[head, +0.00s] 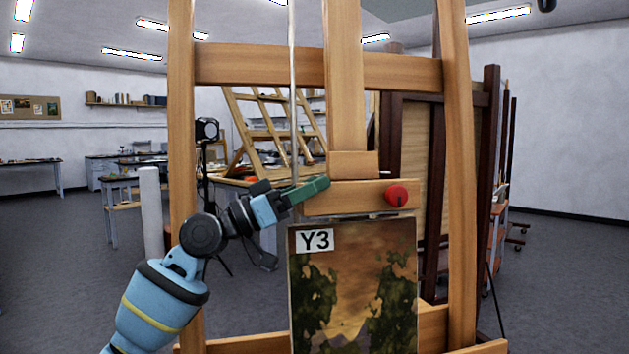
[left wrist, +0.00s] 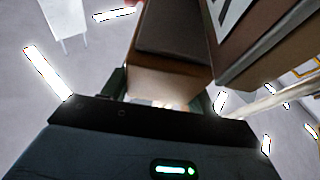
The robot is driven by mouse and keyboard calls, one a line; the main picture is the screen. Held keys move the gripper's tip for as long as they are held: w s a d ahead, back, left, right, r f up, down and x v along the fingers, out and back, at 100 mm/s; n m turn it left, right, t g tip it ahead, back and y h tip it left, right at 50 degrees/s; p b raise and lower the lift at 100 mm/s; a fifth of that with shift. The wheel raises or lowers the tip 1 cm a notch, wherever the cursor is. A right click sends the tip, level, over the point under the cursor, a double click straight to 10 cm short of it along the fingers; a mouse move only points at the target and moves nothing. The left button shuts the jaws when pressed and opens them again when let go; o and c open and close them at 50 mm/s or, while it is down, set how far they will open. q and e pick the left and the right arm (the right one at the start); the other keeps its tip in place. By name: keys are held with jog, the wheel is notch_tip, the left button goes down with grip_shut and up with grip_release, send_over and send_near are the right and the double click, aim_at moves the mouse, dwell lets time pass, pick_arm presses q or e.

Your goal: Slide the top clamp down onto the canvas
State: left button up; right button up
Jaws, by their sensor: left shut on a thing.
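The top clamp (head: 350,199) is a wooden crossbar on the easel's centre post, with a red knob (head: 396,195) at its right. The canvas (head: 350,290), a brown and green landscape labelled Y3, stands upright just below it. I cannot tell whether clamp and canvas touch. My left gripper (head: 306,190) has green fingers and is shut on the clamp's left end. In the left wrist view the wooden clamp end (left wrist: 165,82) sits between the fingers (left wrist: 162,95), with a dark pad beside it and the canvas (left wrist: 275,50) at upper right. My right gripper is not in view.
The easel's left upright (head: 182,150) and right upright (head: 459,150) flank the canvas, joined by an upper crossbar (head: 260,66). A thin pale rod (head: 293,90) runs vertically near my left gripper. Dark easels stand behind at right. Open floor lies at left.

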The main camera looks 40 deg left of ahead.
pick_arm(q)
notch_tip(320, 180, down, 2)
jog(key=shift+d+f+b, duration=0.15)
jog(key=shift+b, duration=0.3)
jog(key=o, duration=1)
jog(key=shift+c, duration=0.2)
jog(key=o, duration=0.4)
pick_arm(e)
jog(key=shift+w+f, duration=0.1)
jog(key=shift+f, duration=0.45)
pick_arm(q)
jog(key=shift+s, duration=0.1)
